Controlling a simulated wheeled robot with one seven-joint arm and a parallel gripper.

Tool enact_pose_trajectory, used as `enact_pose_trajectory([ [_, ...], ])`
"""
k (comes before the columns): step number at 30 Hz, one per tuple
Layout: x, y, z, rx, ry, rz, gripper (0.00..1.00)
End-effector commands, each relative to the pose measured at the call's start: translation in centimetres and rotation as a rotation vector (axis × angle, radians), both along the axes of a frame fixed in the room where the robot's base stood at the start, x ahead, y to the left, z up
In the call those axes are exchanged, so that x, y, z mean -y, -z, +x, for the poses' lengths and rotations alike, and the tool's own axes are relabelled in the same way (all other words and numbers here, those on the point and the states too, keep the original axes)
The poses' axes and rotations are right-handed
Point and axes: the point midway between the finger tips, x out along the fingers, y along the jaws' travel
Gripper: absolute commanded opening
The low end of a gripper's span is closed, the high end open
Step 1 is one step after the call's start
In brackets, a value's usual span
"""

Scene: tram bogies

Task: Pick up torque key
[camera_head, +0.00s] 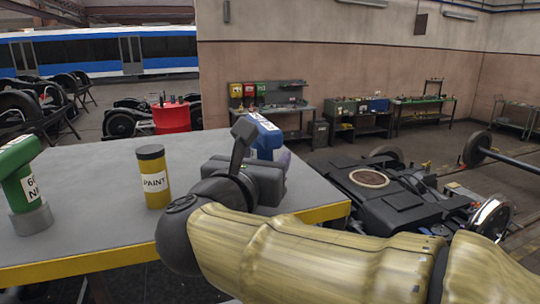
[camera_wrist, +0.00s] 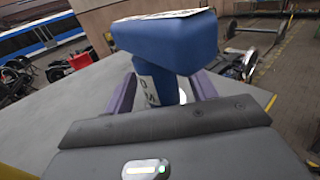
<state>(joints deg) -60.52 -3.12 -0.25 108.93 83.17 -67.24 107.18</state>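A blue torque key (camera_head: 263,125) with a white label stands upright near the right edge of the grey table. It looms large in the wrist view (camera_wrist: 168,42), its head above and its handle below. My gripper (camera_wrist: 165,88) has its two fingers on either side of the handle, with a gap visible at least on the right. In the head view, my gripper (camera_head: 278,158) partly hides the key's lower part. A green torque key (camera_head: 20,180) with a white label stands on a grey base at the table's left.
A yellow paint can (camera_head: 153,178) with a black lid stands on the table (camera_head: 95,205) between the green key and my arm. A red drum (camera_head: 172,117) stands behind the table. A dark bogie (camera_head: 385,195) lies beyond the right edge.

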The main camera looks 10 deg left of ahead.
Motion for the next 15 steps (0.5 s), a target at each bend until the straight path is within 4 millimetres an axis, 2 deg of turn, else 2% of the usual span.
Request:
enact_pose_trajectory([
  [1, 0.00, -0.01, -0.01, 0.000, 0.000, 0.000, 0.46],
  [8, 0.00, -0.02, -0.01, 0.000, 0.000, 0.000, 0.01],
  [15, 0.02, -0.17, -0.01, 0.002, 0.000, 0.002, 0.00],
])
